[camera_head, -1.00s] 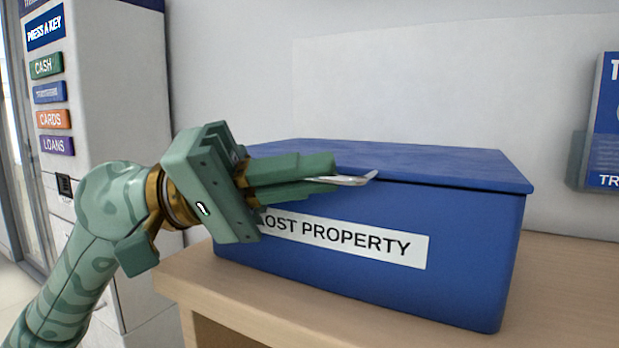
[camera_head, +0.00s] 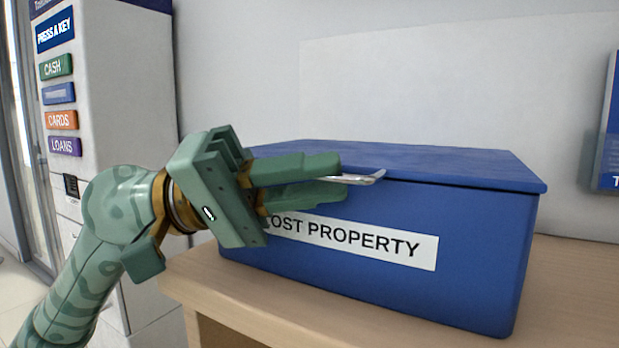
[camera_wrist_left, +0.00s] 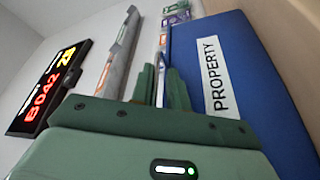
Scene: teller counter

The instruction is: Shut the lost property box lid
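The blue lost property box (camera_head: 475,245) stands on the wooden counter, with a white "LOST PROPERTY" label on its front. Its blue lid (camera_head: 430,161) lies down over the box, with only a thin dark line under its front edge. A silver handle (camera_head: 370,178) sticks out from the lid's front edge. My left gripper (camera_head: 343,179) is at the handle with one finger above and one below it. A gap shows between the fingers, also in the left wrist view (camera_wrist_left: 161,72). The fingers hide part of the handle and label. My right gripper is not in view.
A white machine (camera_head: 125,80) with coloured key labels stands at the left. The wooden counter (camera_head: 575,285) is bare to the right of the box. A blue sign (camera_head: 608,130) is at the right edge. A lit number display (camera_wrist_left: 48,88) shows in the left wrist view.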

